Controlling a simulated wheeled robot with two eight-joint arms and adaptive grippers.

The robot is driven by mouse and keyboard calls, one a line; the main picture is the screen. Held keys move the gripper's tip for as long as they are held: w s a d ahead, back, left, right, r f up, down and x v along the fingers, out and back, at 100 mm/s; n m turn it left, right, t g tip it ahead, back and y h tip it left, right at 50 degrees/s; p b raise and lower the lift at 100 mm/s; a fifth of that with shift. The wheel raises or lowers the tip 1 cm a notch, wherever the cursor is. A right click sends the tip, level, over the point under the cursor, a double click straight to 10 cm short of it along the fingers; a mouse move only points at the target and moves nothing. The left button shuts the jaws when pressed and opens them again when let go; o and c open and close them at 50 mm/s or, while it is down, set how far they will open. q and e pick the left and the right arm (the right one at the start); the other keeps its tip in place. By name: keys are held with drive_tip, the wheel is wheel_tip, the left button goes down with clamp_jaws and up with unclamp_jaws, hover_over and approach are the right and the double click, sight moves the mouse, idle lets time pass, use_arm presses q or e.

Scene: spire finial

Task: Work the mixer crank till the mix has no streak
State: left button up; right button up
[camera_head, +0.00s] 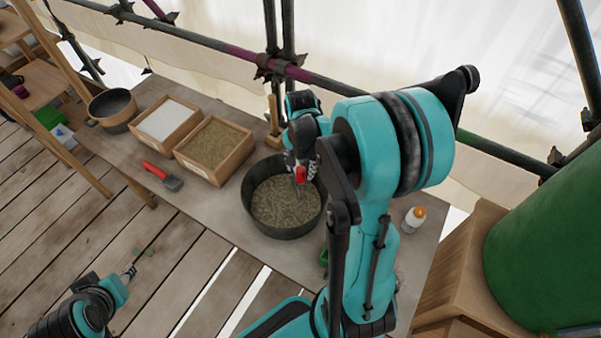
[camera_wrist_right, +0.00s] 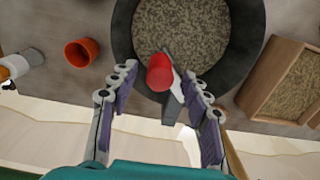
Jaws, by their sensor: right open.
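A dark round mixing tub (camera_head: 247,207) stands on the bench and holds a speckled grey-tan mix (camera_head: 285,205). The mix looks mottled in the right wrist view (camera_wrist_right: 195,25). The crank's red knob (camera_head: 300,174) stands over the tub near its rim; in the right wrist view the knob (camera_wrist_right: 159,72) sits on a grey arm. My right gripper (camera_wrist_right: 160,82) is open, with its fingers on either side of the knob and visible gaps between. In the head view my right gripper (camera_head: 301,160) is partly hidden by its own arm. My left gripper (camera_head: 128,271) is low at the left, away from the bench; its jaws are too small to judge.
Left of the tub are two wooden boxes, one of tan grit (camera_head: 215,142) and one of white powder (camera_head: 167,121), a dark pot (camera_head: 112,108) and a red-handled tool (camera_head: 160,174). A bottle (camera_head: 414,219) stands at right. An orange cup (camera_wrist_right: 81,53) shows by the tub.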

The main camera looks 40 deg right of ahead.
drive_tip(key=shift+f, duration=1.1)
clamp_jaws()
drive_tip(key=shift+a, duration=0.1)
drive_tip(key=w+a+m+b, duration=0.2)
drive_tip(key=w+a+m, duration=0.2)
drive_tip(key=w+m, duration=0.4)
drive_tip(key=shift+w+a+m+b, duration=0.15)
drive_tip(key=shift+w+m+b, duration=0.2)
drive_tip(key=shift+m, duration=3.55)
